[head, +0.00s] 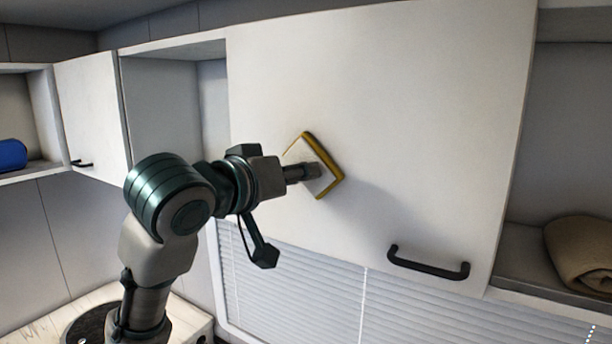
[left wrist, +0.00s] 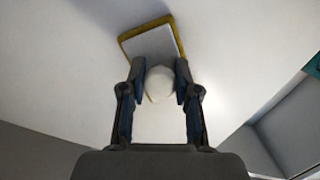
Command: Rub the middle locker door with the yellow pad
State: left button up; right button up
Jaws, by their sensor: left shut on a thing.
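The middle locker door (head: 420,120) is a large white panel with a black bar handle (head: 428,266) near its lower edge. The yellow pad (head: 325,158) has a pale backing and lies tilted against the left-middle part of the door, or very near it; its contact face is hidden. My left gripper (head: 305,172) is shut on the pad's pale knob. In the left wrist view the gripper (left wrist: 160,85) has both fingers around the rounded white knob, and the yellow-edged pad (left wrist: 150,43) lies beyond it. My right gripper is not in view.
An open shelf at right holds a folded tan cloth (head: 582,250). A smaller white door (head: 92,110) and a shelf with a blue roll (head: 12,154) are at left. Blinds (head: 330,300) hang below the door. A counter with a dark round plate (head: 95,325) is lower left.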

aim_at(336, 175)
pick_arm(q)
jog(key=shift+a, duration=0.15)
jog(key=shift+s+d+b, duration=0.1)
jog(key=shift+s+d, duration=0.65)
jog(key=shift+d, duration=0.35)
jog(key=shift+s+d+b, duration=0.15)
jog(key=shift+s+d, duration=0.6)
jog(key=shift+d, duration=0.35)
jog(key=shift+s+d+b, duration=0.1)
jog(key=shift+s+d, duration=0.65)
jog(key=shift+d, duration=0.35)
jog(key=shift+w+a, duration=0.5)
jog(key=shift+a, duration=0.2)
jog(key=shift+w+a, duration=0.5)
jog(key=shift+a, duration=0.15)
jog(key=shift+w+a+p, duration=0.2)
jog(key=shift+w+a, duration=0.6)
jog(key=shift+a, duration=0.35)
jog(key=shift+w+a+p, duration=0.2)
jog(key=shift+w+a, duration=0.6)
jog(key=shift+a, duration=0.3)
jog(key=shift+w+a, duration=0.55)
jog(key=shift+a, duration=0.25)
